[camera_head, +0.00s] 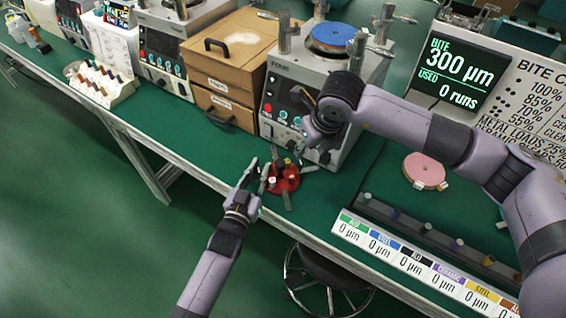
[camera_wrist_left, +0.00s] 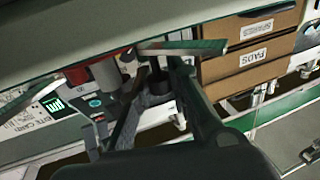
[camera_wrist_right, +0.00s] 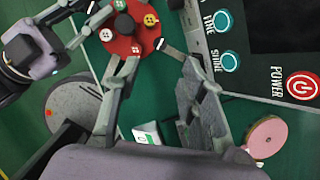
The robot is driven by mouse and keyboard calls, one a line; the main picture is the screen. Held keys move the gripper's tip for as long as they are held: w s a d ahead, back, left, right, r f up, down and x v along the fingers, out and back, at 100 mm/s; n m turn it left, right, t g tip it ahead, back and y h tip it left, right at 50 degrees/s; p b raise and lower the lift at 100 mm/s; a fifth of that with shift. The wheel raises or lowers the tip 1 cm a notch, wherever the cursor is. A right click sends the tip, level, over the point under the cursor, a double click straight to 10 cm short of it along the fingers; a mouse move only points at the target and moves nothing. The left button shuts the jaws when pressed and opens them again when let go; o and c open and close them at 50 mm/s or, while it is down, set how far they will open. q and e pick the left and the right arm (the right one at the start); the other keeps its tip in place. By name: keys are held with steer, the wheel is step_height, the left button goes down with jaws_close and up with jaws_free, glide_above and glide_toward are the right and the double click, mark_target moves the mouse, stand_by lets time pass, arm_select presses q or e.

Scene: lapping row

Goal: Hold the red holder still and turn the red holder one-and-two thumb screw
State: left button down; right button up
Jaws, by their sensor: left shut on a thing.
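The red holder (camera_head: 287,182) is a round red disc with grey arms on the green bench near its front edge; it also shows in the right wrist view (camera_wrist_right: 121,47). It carries a black centre knob (camera_wrist_right: 124,24) and small coloured caps around it, white, yellow, green and red. I cannot tell which thumb screw is the one-and-two screw. My left gripper (camera_head: 262,176) is at the holder's left side, shut on it; its fingers partly hide that edge. My right gripper (camera_wrist_right: 158,57) is open and empty, its fingertips close to the holder's rim.
A grey lapping machine (camera_head: 300,92) stands right behind the holder, with wooden drawers (camera_head: 222,62) to its left. A pink disc (camera_head: 424,170) and a row of labelled slots (camera_head: 420,262) lie to the right. A stool (camera_head: 325,280) is under the bench.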

mark_target(301, 163)
steer(key=w+f+n+y, duration=0.1)
steer(key=f+n, duration=0.2)
steer(key=w+f+n+g+y, duration=0.1)
steer(key=f+n, duration=0.2)
steer(key=w+f+n+g, duration=0.1)
steer(key=f+n, duration=0.2)
steer(key=shift+w+a+y, duration=0.15)
steer(key=shift+a+y, duration=0.15)
steer(key=shift+y, duration=0.1)
stand_by(0.4)
steer(key=shift+c, duration=0.6)
jaws_close()
